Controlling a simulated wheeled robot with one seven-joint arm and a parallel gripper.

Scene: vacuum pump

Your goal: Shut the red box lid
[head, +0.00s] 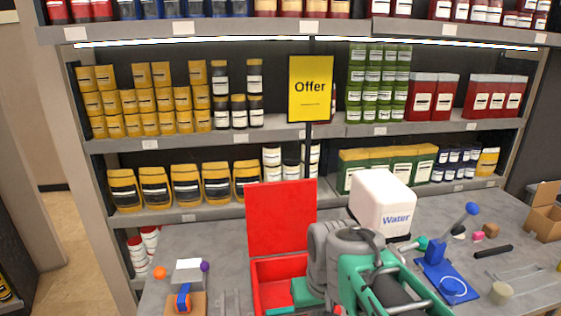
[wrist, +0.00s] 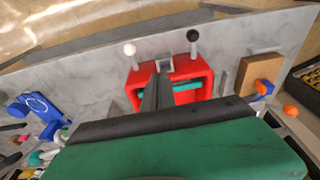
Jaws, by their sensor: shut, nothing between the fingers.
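The red box (head: 262,293) stands on the table with its red lid (head: 281,217) open and upright at the back. In the wrist view the box (wrist: 198,72) is seen from above, with a teal thing (wrist: 186,88) inside it. My gripper (wrist: 160,82) is shut and empty, its narrow grey fingers overlapping the box in the wrist view. In the head view my arm covers the box's right side, and the fingertips cannot be made out. The lid cannot be made out in the wrist view. Whether the fingers touch the box is unclear.
A white water container (head: 381,197) stands right of the lid. A blue stand (head: 440,262) and small items lie further right. A wooden block with a blue and orange thing (head: 183,299) is at left. Stocked shelves with an Offer sign (head: 310,88) rise behind.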

